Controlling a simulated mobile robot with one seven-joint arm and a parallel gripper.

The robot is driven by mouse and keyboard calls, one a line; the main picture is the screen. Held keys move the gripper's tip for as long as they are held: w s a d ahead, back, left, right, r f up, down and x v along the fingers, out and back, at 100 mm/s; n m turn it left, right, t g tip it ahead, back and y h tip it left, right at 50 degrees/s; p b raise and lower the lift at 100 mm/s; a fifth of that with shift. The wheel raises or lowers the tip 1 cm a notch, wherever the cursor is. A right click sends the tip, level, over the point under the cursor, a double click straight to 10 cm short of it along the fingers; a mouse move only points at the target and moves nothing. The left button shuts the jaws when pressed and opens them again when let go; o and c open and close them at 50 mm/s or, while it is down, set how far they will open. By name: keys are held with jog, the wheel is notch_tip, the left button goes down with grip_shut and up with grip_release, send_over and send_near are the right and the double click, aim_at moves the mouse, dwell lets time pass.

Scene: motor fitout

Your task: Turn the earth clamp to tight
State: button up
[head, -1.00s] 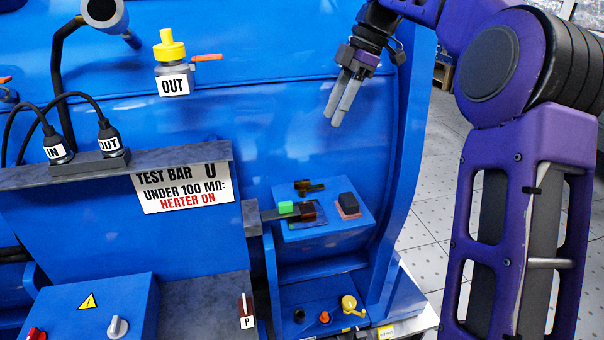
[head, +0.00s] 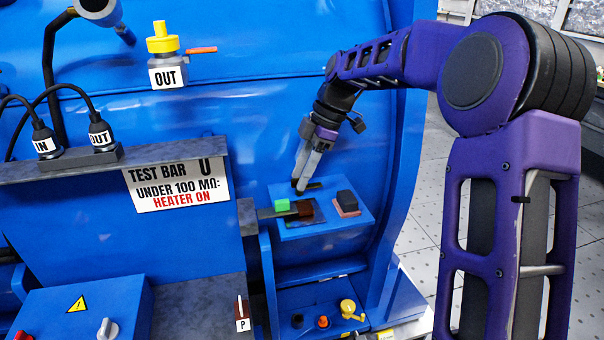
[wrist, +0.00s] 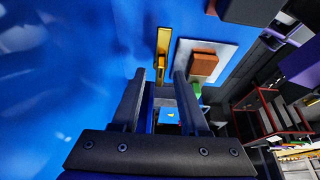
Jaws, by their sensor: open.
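No label in view names the earth clamp. A small dark brass fitting (head: 313,185) lies at the back of a blue shelf (head: 345,227). It shows as a yellow brass bar (wrist: 163,50) ahead of the fingers in the wrist view. My gripper (head: 299,187) points down at the left end of this fitting and partly covers it. Its two fingers (wrist: 158,88) are apart with nothing held between them. I cannot tell whether the tips touch the fitting. A yellow knob with a lever (head: 349,308) sits on the low ledge below the shelf.
A green block (head: 282,206), a brown block (head: 302,208) and a black block on a red base (head: 347,202) sit on the shelf close to the gripper. The blue tank wall rises behind. An orange knob (head: 322,322) is on the lower ledge.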

grip_shut()
dwell(0.6)
jog(key=m+b, duration=0.1)
jog(key=m, duration=0.1)
jog(key=m+t, duration=0.1)
jog(key=shift+s+m+t+b, duration=0.15)
jog(key=shift+m+t+b, duration=0.15)
jog(key=shift+m+b, duration=0.1)
jog(key=m+t+b, duration=0.1)
jog(key=m, duration=0.3)
jog(key=shift+s+m+t, duration=0.1)
jog(key=shift+m+t, duration=0.2)
jog(key=shift+t, duration=0.1)
jog(key=m, duration=0.2)
jog(key=m+t+h, duration=0.1)
jog(key=m, duration=0.1)
jog(key=shift+s+a+h, duration=0.1)
jog(key=shift+a+h, duration=0.1)
jog(key=shift+h, duration=0.1)
jog(key=m+h, duration=0.1)
jog(key=m, duration=0.1)
jog(key=m+t, duration=0.1)
jog(key=m, duration=0.2)
jog(key=shift+h, duration=0.4)
jog(key=shift+m, duration=0.3)
